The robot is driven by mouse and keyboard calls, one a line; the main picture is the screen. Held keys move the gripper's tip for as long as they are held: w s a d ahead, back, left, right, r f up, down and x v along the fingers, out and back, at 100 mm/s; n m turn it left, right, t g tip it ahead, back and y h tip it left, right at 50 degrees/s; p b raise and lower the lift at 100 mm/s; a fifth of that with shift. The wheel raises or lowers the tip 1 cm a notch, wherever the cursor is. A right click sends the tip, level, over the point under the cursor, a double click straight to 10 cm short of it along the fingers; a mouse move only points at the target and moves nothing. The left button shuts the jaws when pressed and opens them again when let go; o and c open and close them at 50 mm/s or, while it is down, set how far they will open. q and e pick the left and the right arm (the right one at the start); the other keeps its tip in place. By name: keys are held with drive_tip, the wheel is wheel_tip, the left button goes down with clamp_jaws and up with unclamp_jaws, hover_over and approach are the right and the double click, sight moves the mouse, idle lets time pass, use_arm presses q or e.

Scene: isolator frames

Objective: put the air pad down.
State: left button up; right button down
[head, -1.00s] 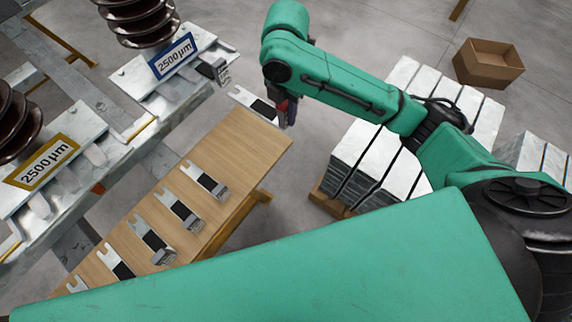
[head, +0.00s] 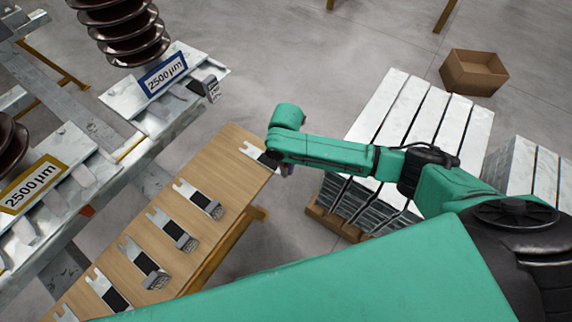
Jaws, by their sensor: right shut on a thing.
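The air pad (head: 252,151) is a pale, notched plate with a dark patch, held in my right gripper (head: 284,170). The gripper is shut on its near end, at the far right end of the wooden table (head: 225,150). The pad overlaps the tabletop in the picture; I cannot tell whether it touches the wood. My right arm's green wrist hides part of the pad and most of the fingers. My left gripper is not in view.
Several similar plates (head: 198,198) lie in a row along the table. On the left, a metal frame carries brown ribbed isolators (head: 118,30) and 2500 µm labels (head: 163,73). Stacked pale slabs (head: 400,110) stand right of the table. An open cardboard box (head: 473,72) stands behind.

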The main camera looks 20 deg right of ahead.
drive_tip(key=shift+f, duration=0.1)
drive_tip(key=c, duration=0.7)
unclamp_jaws()
wheel_tip(320, 180, up, 12)
drive_tip(key=shift+r, duration=0.1)
